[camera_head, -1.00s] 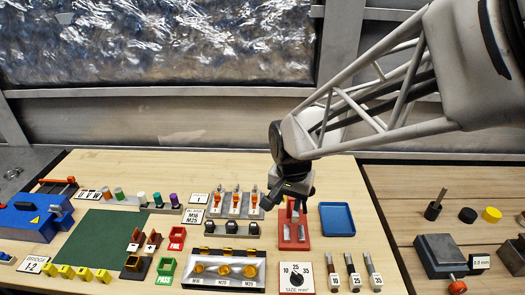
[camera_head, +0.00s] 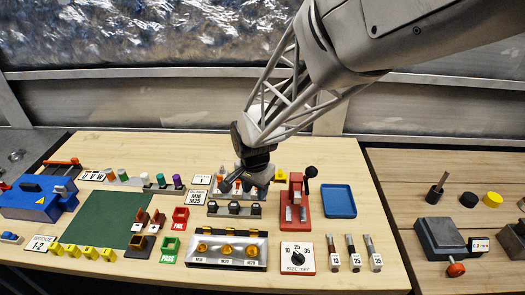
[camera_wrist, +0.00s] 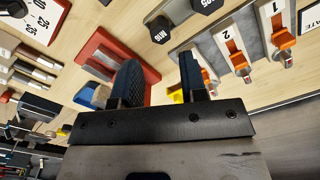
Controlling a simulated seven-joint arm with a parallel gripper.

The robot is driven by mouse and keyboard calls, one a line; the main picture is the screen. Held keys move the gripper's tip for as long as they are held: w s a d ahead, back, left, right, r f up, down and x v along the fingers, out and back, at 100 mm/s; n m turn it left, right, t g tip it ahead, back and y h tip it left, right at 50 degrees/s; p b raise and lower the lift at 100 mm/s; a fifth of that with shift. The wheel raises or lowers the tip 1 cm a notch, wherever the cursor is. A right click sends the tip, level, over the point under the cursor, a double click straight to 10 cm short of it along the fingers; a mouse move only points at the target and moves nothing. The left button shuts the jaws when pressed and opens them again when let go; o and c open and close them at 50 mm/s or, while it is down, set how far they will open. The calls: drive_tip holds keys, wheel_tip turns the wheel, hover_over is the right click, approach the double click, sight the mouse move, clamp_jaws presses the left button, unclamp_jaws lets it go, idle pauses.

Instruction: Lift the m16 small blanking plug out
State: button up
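A black hexagonal piece lettered M16 (camera_wrist: 159,30) shows at the top of the wrist view, with another black hexagonal piece (camera_wrist: 205,4) beside it. In the head view, several black pieces stand in a row; the rightmost (camera_head: 256,209) appears to be the M16 one. A metal tray (camera_head: 190,262) in front has three yellow round parts over labels, the left label reading M16. I cannot tell for sure which M16 part is the plug. My gripper (camera_head: 256,190) is above the orange-lever rack behind the black row. Its fingers (camera_wrist: 161,82) are apart, with nothing held.
The orange levers (camera_wrist: 284,40) numbered 1 and 2 stand close to my gripper. A red press (camera_head: 294,215) with a black-knobbed handle stands to the right, beside a blue tray (camera_head: 338,201). A yellow piece (camera_head: 281,176) lies behind. The green mat (camera_head: 105,220) is clear.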

sight(255, 207)
drive_tip(key=shift+f, duration=1.25)
drive_tip(key=shift+s+a+f, duration=0.1)
drive_tip(key=shift+s+f, duration=0.05)
drive_tip(key=shift+f, duration=2.45)
drive_tip(key=c, duration=0.7)
drive_tip(key=shift+o, duration=0.2)
drive_tip(key=shift+r, duration=0.2)
drive_tip(key=shift+r, duration=1.45)
drive_tip(key=shift+s+r, duration=0.2)
drive_tip(key=shift+s, duration=0.05)
drive_tip(key=s+d, duration=0.2)
drive_tip(key=s, duration=0.2)
drive_tip(key=s+d+r, duration=0.1)
drive_tip(key=s+d, duration=0.1)
drive_tip(key=s, duration=0.3)
drive_tip(key=s+d, duration=0.2)
drive_tip(key=s, duration=0.3)
drive_tip(key=shift+d+r, duration=0.15)
drive_tip(key=shift+d, duration=0.1)
